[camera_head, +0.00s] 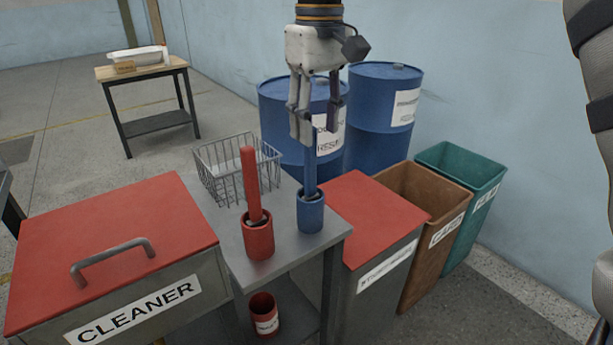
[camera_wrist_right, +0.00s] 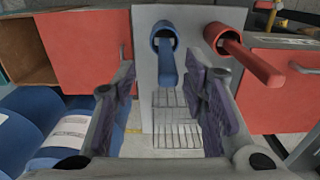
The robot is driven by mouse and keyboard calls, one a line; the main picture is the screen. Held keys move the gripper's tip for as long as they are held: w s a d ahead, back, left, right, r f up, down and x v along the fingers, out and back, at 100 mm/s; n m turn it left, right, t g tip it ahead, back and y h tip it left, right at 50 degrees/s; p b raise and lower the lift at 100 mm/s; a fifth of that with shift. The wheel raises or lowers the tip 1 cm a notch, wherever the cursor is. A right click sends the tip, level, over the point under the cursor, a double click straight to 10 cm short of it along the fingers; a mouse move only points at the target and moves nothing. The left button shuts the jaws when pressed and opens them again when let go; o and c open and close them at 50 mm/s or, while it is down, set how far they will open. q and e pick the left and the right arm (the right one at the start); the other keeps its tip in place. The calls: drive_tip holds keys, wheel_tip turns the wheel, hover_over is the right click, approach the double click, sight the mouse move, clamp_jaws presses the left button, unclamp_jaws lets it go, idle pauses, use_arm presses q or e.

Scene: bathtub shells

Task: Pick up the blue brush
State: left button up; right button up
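The blue brush (camera_head: 310,170) stands upright in a blue cup (camera_head: 311,214) on a grey table; only its handle shows, and its head is hidden in the cup. My right gripper (camera_head: 318,130) points down over the handle, with its fingers apart. In the right wrist view the brush handle (camera_wrist_right: 168,70) reaches towards the gap between the open fingers (camera_wrist_right: 162,105), with space on both sides. Whether the handle's tip is between the fingertips is hard to tell. My left gripper is not in view.
A red brush (camera_head: 251,185) in a red cup (camera_head: 258,236) stands close to the left. A wire basket (camera_head: 226,160) sits behind. Blue barrels (camera_head: 385,110) stand at the back, a red-lidded CLEANER box (camera_head: 110,240) at left, and bins (camera_head: 462,180) at right.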

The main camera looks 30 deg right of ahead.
hover_over(310, 195)
drive_tip(key=f, duration=0.7)
drive_tip(key=shift+w+d+f, duration=0.15)
drive_tip(key=shift+w+d, duration=0.15)
drive_tip(key=shift+w, duration=0.1)
clamp_jaws()
